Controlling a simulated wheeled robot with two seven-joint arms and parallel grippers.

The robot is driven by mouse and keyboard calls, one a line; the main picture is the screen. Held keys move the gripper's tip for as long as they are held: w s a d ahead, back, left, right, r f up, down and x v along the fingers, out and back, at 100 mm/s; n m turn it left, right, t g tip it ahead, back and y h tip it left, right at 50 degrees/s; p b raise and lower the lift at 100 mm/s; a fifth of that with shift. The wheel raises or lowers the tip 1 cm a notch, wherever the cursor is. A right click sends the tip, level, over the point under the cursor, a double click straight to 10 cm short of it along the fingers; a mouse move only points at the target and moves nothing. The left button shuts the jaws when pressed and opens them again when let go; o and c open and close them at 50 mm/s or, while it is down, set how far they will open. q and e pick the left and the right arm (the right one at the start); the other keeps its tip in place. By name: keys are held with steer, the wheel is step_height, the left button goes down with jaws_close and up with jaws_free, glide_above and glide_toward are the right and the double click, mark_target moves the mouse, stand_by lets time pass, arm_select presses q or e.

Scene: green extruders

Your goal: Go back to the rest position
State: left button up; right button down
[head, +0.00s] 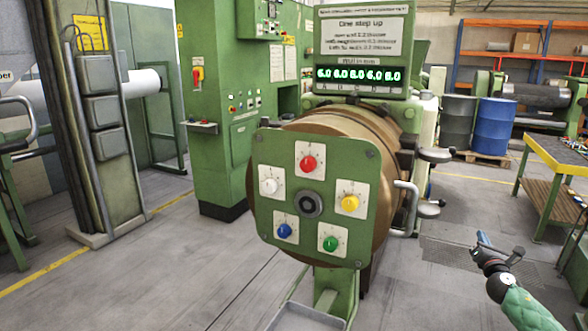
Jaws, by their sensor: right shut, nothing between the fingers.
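My right gripper (490,251) is at the lower right of the head view, at the end of my green-sleeved arm. It is shut and empty, in the air over the grey floor, to the right of the green control panel (265,211) and apart from it. The panel carries red (308,163), white (268,186), yellow (349,203), blue (283,231) and green (330,243) knobs around a dark central hub (308,204). My left gripper is out of view.
A display (360,75) above the panel reads "One step up" with a row of 6.0 and 8.0 values. A metal handle (409,208) juts from the machine's right side. Blue (495,127) and grey drums stand behind. Floor at left is clear.

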steer(key=s+a+f+m+g+h, duration=0.1)
steer(key=s+a+f+m+g, duration=0.3)
steer(key=f+m, duration=0.55)
steer(key=s+a+f+m+g+h, duration=0.25)
steer(key=f+m+g, duration=0.35)
steer(key=m, duration=0.7)
steer(key=s+a+f+m+g+y, duration=0.1)
steer(key=s+a+f+g+y, duration=0.15)
steer(key=s+a+f, duration=0.65)
steer(key=s+a+f+m+g+y, duration=0.1)
steer(key=s+a+f+m+y, duration=0.3)
steer(key=a+f, duration=0.75)
steer(key=s+a+f+g+y, duration=0.1)
steer(key=s+a+f, duration=0.4)
steer(key=s+a, duration=0.3)
steer(key=s+a+f+g+y, duration=0.1)
steer(key=s+a+f, duration=0.5)
steer(key=s, duration=0.7)
steer(key=s+a+f+g+y, duration=0.1)
steer(key=s+a+f+g, duration=0.1)
steer(key=s+a+f, duration=0.3)
steer(key=s+a+n, duration=0.1)
steer(key=s+a, duration=0.3)
steer(key=s, duration=0.2)
steer(key=shift+a+f+y, duration=0.35)
steer(key=shift+f+y, duration=0.05)
